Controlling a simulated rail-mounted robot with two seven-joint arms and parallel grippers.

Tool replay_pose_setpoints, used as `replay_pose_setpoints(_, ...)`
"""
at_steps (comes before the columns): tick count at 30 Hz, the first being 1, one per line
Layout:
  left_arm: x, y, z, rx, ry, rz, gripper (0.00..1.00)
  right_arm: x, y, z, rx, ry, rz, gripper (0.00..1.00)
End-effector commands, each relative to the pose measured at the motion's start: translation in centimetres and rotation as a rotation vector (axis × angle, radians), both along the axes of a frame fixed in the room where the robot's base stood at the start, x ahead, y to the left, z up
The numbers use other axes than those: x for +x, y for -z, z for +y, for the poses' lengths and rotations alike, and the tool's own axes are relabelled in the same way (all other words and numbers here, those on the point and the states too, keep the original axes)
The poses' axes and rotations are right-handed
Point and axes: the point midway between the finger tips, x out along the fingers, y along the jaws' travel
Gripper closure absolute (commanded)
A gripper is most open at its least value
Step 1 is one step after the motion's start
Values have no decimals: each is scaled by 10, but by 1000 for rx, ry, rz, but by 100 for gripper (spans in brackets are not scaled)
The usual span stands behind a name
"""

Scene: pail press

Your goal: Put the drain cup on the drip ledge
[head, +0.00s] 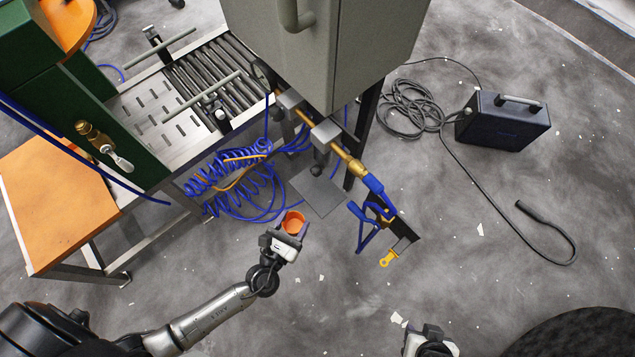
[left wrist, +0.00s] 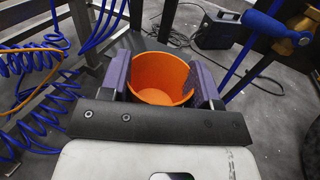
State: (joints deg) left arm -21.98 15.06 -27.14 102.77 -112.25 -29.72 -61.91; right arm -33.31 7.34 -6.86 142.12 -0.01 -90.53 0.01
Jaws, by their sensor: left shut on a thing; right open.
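The drain cup (head: 293,222) is a small orange cup, held upright with its open top facing up. My left gripper (head: 290,232) is shut on it. In the left wrist view the cup (left wrist: 160,80) sits between two purple finger pads and looks empty inside. A flat grey plate (head: 318,194), which looks like the drip ledge, lies beyond the cup, up and to the right, below the air fittings. The cup is apart from it. My right gripper (head: 430,345) is at the bottom edge, open, partly cut off, and far from the cup.
Blue coiled hoses (head: 235,185) hang left of the plate. A brass fitting with a blue-handled valve (head: 372,185) and a yellow tag (head: 388,259) are to its right. A grey cabinet (head: 320,50) overhangs the back. A black case (head: 502,120) and cable lie on the floor.

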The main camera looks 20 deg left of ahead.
Motion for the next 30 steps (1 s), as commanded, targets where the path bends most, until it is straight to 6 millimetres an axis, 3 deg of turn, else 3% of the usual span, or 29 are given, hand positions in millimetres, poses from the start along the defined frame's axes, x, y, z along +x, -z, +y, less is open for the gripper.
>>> replay_pose_setpoints(9,84,0,-5,-4,-4,-5,66,0,17,1,4,3,1,57)
replay_pose_setpoints(15,120,0,-7,-2,-3,-3,66,0,22,3,9,6,0,57)
replay_pose_setpoints(30,154,0,-9,-1,-2,-3,66,1,28,3,11,7,-1,57)
